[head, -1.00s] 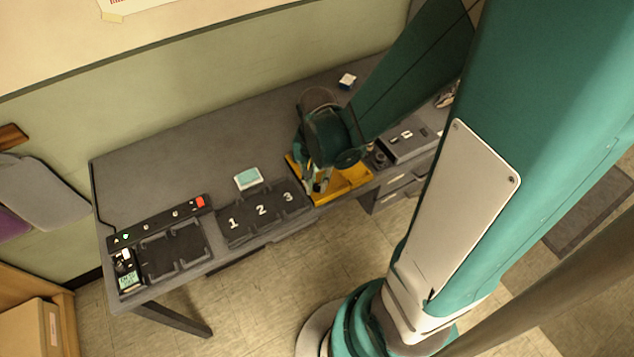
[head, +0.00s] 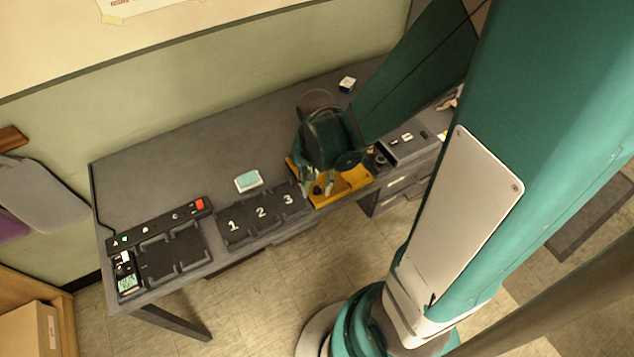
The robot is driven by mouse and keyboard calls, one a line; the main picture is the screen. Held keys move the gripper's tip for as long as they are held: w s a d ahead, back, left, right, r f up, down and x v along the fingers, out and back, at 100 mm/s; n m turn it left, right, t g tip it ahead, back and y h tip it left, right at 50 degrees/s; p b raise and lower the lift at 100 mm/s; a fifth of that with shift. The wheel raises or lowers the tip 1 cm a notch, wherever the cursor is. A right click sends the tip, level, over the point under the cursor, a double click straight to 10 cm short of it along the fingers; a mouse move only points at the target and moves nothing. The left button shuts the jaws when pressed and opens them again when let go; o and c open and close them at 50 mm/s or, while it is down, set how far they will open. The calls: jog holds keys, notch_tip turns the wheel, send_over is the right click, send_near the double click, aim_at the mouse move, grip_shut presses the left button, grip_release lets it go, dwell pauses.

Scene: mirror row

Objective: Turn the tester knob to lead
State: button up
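A yellow unit (head: 346,187), which looks like the tester, sits on the desk's front edge, right of the numbered tray. A small dark round part (head: 317,190), perhaps its knob, shows near its left front. Any pointer or lead mark is too small to read. My gripper (head: 318,184) points down over the left part of the yellow unit, close to the dark part. My dark green wrist hides the back of the unit. I cannot tell whether the fingers touch the dark part or how far apart they are.
A black tray marked 1, 2, 3 (head: 246,228) lies left of the yellow unit. A strip with a red button (head: 199,205) and a small green display (head: 127,282) are farther left. A pale green-topped box (head: 247,180) stands behind the tray. The desk's back middle (head: 200,165) is clear.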

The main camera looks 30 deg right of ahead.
jog(key=shift+r, duration=0.2)
notch_tip(320, 180, up, 12)
jog(key=shift+f, duration=0.2)
dwell(1.0)
jog(key=shift+r, duration=0.15)
dwell(0.5)
notch_tip(320, 180, up, 6)
jog(key=n+t, duration=0.3)
jog(key=n, duration=0.1)
send_over(317, 189)
jog(key=a, duration=0.3)
notch_tip(317, 189, up, 6)
jog(key=s+a+n+t, duration=0.1)
jog(key=a+n+t, duration=0.1)
jog(key=n+t, duration=0.1)
jog(key=shift+s+a+n+t, duration=0.15)
jog(key=shift+s+n+t, duration=0.1)
jog(key=shift+n+t, duration=0.25)
dwell(0.9)
